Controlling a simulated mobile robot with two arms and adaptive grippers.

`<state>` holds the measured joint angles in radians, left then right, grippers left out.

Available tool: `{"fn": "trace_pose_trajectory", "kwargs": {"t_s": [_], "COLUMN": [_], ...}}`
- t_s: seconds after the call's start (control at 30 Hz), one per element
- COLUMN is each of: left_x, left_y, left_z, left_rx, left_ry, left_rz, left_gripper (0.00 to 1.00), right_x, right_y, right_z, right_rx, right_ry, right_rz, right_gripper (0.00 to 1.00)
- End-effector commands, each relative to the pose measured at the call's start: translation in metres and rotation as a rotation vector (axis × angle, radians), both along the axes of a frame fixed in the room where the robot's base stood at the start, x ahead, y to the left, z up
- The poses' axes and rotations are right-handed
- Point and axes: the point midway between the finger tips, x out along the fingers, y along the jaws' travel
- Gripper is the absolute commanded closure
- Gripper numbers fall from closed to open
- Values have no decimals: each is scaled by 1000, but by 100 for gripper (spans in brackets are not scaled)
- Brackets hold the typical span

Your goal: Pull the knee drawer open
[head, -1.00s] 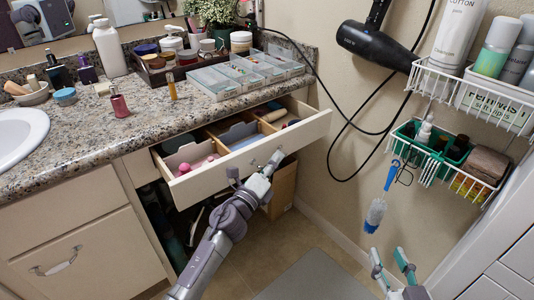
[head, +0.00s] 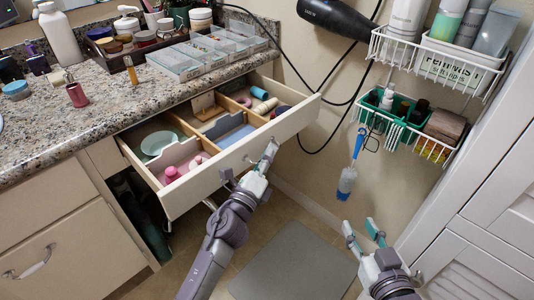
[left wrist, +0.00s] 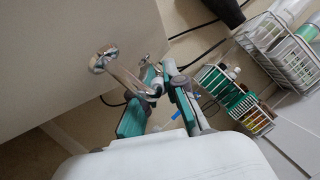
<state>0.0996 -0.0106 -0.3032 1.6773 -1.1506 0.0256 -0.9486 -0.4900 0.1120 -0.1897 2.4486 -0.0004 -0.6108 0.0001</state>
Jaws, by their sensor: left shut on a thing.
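The knee drawer (head: 245,153) is pulled out from under the granite counter, and its divided inside shows pink bottles, a green dish and small rolls. My left gripper (head: 268,158) is at the drawer's front face, shut on its handle. In the left wrist view the metal handle (left wrist: 122,72) runs from the drawer front (left wrist: 75,60) into the fingers of my left gripper (left wrist: 158,95). My right gripper (head: 362,232) is open and empty, low at the right, apart from the drawer.
The counter (head: 110,105) holds bottles, jars and clear organizer trays (head: 205,52). Wire baskets (head: 410,130) and a blue brush (head: 350,170) hang on the right wall. A white louvered door (head: 490,220) stands at the right. A grey mat (head: 295,265) lies on the floor.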

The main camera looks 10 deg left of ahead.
Motion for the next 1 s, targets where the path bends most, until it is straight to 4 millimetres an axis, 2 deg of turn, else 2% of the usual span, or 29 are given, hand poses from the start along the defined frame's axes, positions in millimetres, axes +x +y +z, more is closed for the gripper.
{"fn": "trace_pose_trajectory", "kwargs": {"t_s": [0.03,0.07,0.2,0.57,0.67,1.0], "left_x": [0,0,0,-5,-17,-82], "left_y": [0,0,0,2,6,29], "left_z": [-1,-1,-1,-2,-6,-21], "left_rx": [0,0,0,-1,0,-3], "left_ry": [2,2,2,2,3,5], "left_rz": [1,1,1,1,0,2], "left_gripper": [100,84,64,64,64,64], "right_x": [0,0,0,0,0,0], "right_y": [0,0,0,1,1,0], "right_z": [0,0,0,0,0,0], "right_rx": [0,0,0,0,0,0], "right_ry": [0,0,0,0,0,0], "right_rz": [0,0,0,2,2,1], "right_gripper": [60,60,60,60,60,60]}}
